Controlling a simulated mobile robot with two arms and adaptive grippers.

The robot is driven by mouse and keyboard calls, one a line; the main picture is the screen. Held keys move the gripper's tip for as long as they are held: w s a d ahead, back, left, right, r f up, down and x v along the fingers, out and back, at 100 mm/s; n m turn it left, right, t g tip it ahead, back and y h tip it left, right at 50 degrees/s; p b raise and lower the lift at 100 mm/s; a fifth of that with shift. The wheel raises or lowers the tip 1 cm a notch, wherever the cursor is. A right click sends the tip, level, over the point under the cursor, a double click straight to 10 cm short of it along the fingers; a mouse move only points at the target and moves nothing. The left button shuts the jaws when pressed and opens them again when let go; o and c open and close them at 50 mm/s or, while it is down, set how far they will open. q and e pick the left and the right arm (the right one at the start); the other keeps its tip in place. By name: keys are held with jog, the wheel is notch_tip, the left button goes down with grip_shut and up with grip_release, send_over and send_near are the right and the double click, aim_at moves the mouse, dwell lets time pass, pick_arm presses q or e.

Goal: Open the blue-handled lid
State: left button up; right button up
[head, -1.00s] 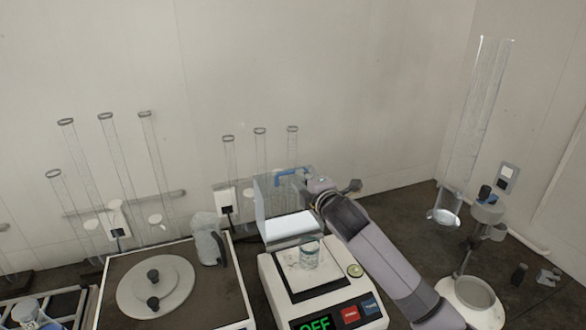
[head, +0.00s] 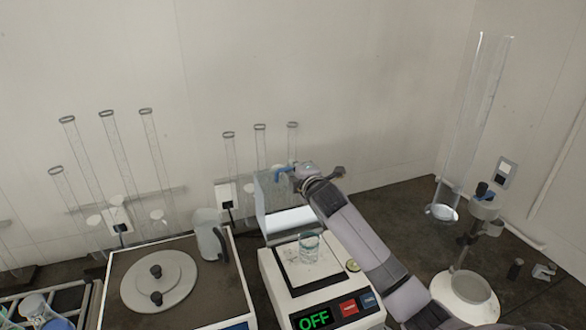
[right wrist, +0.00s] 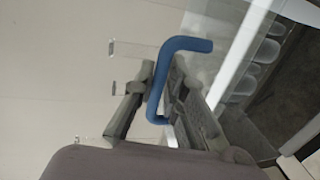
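The blue handle (head: 283,169) sits at the top of a clear-walled box (head: 268,205) behind the scale, in the middle of the head view. The lid itself is transparent and hard to make out. My right gripper (head: 297,173) is at the handle, coming in from the right. In the right wrist view the bent blue handle (right wrist: 158,88) runs between the two fingers of the right gripper (right wrist: 163,75). The fingers look apart, with some gap beside the handle; contact is unclear. My left gripper is not in view.
A scale (head: 325,292) reading OFF, with a glass beaker (head: 309,247) on it, stands in front of the box. A clear jug (head: 207,238) is to the left. Tall glass tubes stand along the back wall. A stand (head: 467,287) is at the right.

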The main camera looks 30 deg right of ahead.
grip_shut()
dwell(0.3)
jog(key=shift+s, duration=0.1)
jog(key=shift+s+f+b, duration=0.2)
jog(key=shift+b, duration=0.15)
jog(key=s+a+t+b, duration=0.1)
jog(key=s+t+b, duration=0.2)
jog(key=s+b, duration=0.4)
jog(key=shift+a+t+h, duration=0.3)
jog(key=shift+a+h, duration=0.1)
jog(key=shift+r, duration=0.1)
